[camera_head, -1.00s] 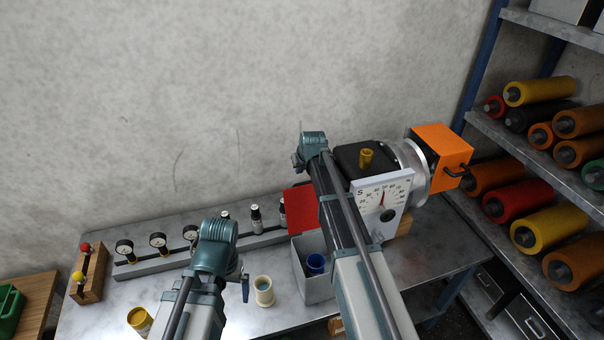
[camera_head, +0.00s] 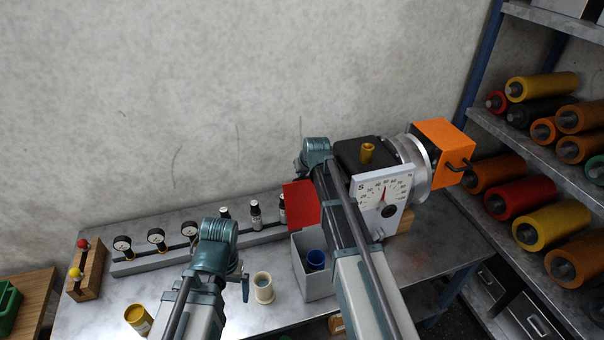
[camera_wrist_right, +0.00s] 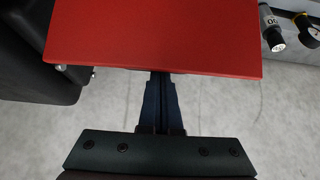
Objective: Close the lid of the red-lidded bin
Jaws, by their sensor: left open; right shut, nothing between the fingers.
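The grey bin (camera_head: 316,286) stands on the bench with its red lid (camera_head: 301,207) raised, standing up at the back. A blue cup (camera_head: 315,259) sits inside the bin. My right gripper (camera_head: 298,168) is behind and above the lid, mostly hidden by my own arm. In the right wrist view the red lid (camera_wrist_right: 155,35) fills the top, and my right gripper (camera_wrist_right: 160,78) is shut and empty. Its fingertips reach the lid's lower edge in the picture; I cannot tell whether they touch it. My left gripper (camera_head: 245,288) is open and empty, left of the bin.
A cream cup (camera_head: 263,288) stands between my left gripper and the bin. A dial machine (camera_head: 382,195) is close to the right of the lid. A rail with gauges and small bottles (camera_head: 255,214) runs behind. A yellow cup (camera_head: 138,318) stands front left.

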